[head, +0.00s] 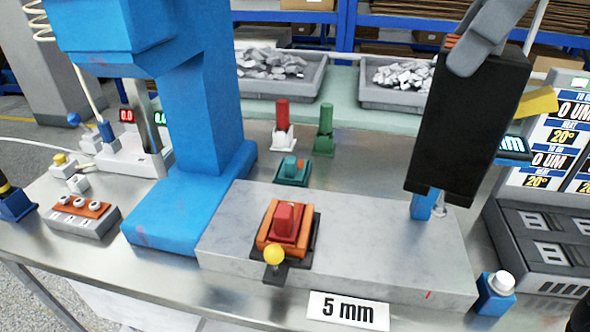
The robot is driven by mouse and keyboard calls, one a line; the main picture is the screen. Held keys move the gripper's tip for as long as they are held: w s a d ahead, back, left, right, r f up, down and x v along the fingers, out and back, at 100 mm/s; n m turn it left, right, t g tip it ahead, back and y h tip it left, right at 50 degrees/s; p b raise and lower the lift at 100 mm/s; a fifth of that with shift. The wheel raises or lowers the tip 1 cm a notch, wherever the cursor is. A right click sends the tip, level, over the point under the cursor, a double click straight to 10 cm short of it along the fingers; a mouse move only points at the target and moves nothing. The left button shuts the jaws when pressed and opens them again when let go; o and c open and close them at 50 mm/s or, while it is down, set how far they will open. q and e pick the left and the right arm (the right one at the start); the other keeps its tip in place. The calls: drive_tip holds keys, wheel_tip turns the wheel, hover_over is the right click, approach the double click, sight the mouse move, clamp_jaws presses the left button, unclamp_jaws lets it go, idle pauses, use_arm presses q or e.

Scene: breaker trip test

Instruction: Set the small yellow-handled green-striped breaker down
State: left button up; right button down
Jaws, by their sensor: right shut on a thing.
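My right gripper (440,203) comes down from the upper right, over the right part of the grey block. It is shut on a small breaker (422,206), of which only a blue part shows below the black gripper body. Its handle and any green stripe are hidden, and I cannot tell whether it touches the block. An orange fixture (264,239) with a red piece (284,219) and a yellow ball lever (274,253) stands on the left part of the block. My left gripper is not in view.
The grey block (350,240) is bare between the fixture and my right gripper. A blue press (205,120) stands left. A white-knobbed blue unit (495,293) is at the front right. Grey bins (290,97) and red and green handled pieces (283,138) are behind. A "5 mm" card (348,310) lies in front.

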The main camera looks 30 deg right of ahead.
use_arm(q)
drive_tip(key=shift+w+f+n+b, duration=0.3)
drive_tip(key=shift+b, duration=0.95)
use_arm(e)
drive_tip(key=w+d+f+m+h, duration=0.2)
drive_tip(key=w+d+f+m, duration=0.5)
drive_tip(key=f, duration=0.5)
drive_tip(key=w+d+f+m+h, duration=0.3)
drive_tip(key=w+d+f+m, duration=0.5)
drive_tip(key=w+f, duration=0.4)
drive_tip(key=shift+w+d, duration=0.3)
drive_tip(key=shift+d, duration=0.6)
